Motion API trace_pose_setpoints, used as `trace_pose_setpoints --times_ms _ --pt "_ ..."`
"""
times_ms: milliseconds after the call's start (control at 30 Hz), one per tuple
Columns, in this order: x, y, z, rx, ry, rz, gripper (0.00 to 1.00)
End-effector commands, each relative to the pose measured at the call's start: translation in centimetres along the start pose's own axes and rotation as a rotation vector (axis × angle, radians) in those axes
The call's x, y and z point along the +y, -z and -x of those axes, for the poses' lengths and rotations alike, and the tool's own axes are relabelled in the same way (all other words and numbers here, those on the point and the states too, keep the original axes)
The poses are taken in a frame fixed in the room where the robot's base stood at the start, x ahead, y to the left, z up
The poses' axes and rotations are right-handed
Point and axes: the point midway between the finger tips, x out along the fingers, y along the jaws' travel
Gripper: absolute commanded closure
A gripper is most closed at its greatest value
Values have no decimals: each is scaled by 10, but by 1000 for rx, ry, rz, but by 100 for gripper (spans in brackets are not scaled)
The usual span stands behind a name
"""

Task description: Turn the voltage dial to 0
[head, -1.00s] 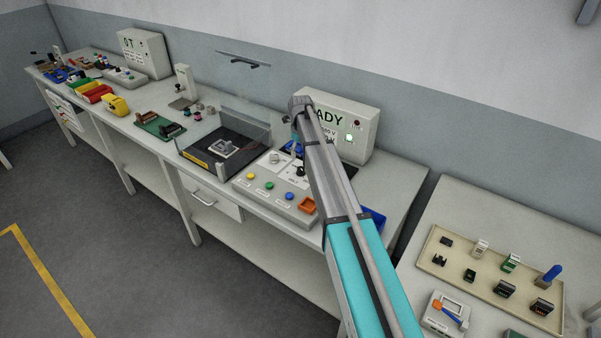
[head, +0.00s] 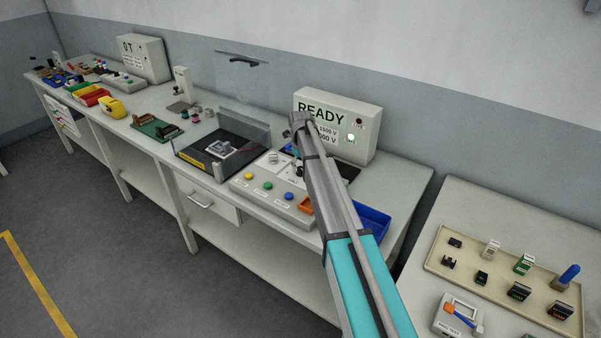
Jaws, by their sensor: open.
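The grey control panel (head: 262,186) has a dark dial (head: 299,171) on a pale plate at its right. My arm partly covers it, and its pointer and numbers are too small to read. My gripper (head: 296,160) is open and hangs just above or beside the dial, mostly hidden by my wrist and arm. I cannot tell whether it touches the dial. Behind it, the tester box (head: 367,127) shows READY, with a voltage line of about 1500 V and another partly covered line. Its green lamp is lit.
A blue bin (head: 372,222) lies right of my arm. A tray (head: 436,262) of connectors sits on the right table.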

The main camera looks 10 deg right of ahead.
Motion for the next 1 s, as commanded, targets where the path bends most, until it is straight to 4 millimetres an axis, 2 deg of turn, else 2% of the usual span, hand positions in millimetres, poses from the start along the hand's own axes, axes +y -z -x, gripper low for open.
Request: trace_pose_setpoints --times_ms 200,600,667,1000 --pt "0 0 -10 0 0 0 22" --pt "1 0 -11 0 0 1 22" --pt "1 -1 -11 0 0 1 32" --pt "2 -1 -11 0 0 1 95"
